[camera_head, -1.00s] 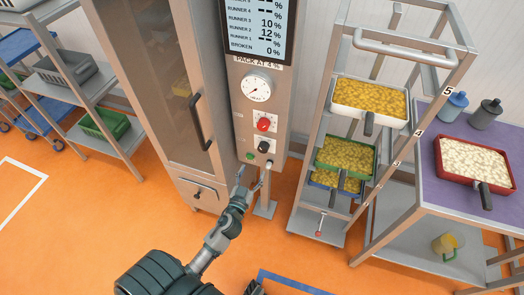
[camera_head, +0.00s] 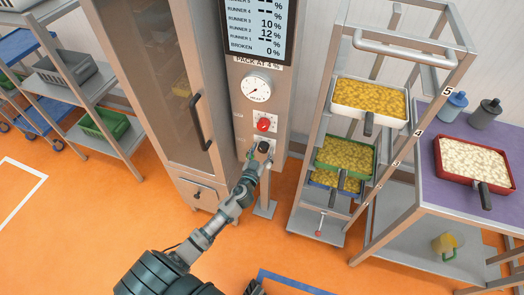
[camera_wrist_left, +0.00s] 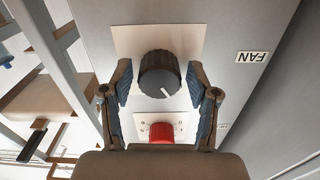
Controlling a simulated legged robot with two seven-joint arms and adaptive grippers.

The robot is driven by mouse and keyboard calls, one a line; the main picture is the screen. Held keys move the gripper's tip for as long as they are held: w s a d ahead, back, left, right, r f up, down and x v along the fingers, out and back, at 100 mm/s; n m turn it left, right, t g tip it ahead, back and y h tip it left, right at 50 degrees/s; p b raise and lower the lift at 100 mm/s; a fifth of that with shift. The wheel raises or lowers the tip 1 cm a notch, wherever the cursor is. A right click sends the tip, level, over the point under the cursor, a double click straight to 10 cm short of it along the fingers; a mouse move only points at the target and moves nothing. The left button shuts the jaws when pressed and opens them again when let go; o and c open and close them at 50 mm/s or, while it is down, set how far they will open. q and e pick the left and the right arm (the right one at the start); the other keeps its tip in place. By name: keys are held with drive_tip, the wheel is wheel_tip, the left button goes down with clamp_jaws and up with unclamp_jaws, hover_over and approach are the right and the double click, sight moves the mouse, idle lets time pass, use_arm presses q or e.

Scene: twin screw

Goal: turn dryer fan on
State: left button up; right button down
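The black fan knob (camera_head: 264,146) is on the dryer's steel control panel, below a red knob (camera_head: 263,124). In the left wrist view the black knob (camera_wrist_left: 160,74) has a white pointer line, and a label reading FAN (camera_wrist_left: 252,57) is beside it, upside down. My left gripper (camera_head: 254,164) is up at the panel by the black knob. In the left wrist view its two fingers (camera_wrist_left: 158,84) are spread on either side of the knob, with gaps showing; it is open and empty. The red knob (camera_wrist_left: 161,132) shows between the fingers.
Above the knobs are a round gauge (camera_head: 256,89) and a display (camera_head: 257,30). The dryer door with a dark handle (camera_head: 201,122) is to the left. A rack (camera_head: 328,140) of filled trays and a purple-topped table (camera_head: 453,190) stand to the right.

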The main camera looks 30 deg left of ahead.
use_arm(q)
drive_tip(key=c, duration=0.8)
drive_tip(key=shift+o, duration=0.2)
drive_tip(key=shift+m, duration=1.4)
drive_tip(key=m+p, duration=0.1)
drive_tip(key=m, duration=0.2)
drive_tip(key=shift+m, duration=0.3)
drive_tip(key=m, duration=0.4)
drive_tip(key=shift+p, duration=0.35)
drive_tip(key=shift+m, duration=0.7)
use_arm(e)
drive_tip(key=f, duration=0.2)
drive_tip(key=s+f, duration=0.1)
drive_tip(key=f, duration=0.2)
drive_tip(key=shift+w, duration=0.15)
use_arm(q)
drive_tip(key=shift+f, duration=0.1)
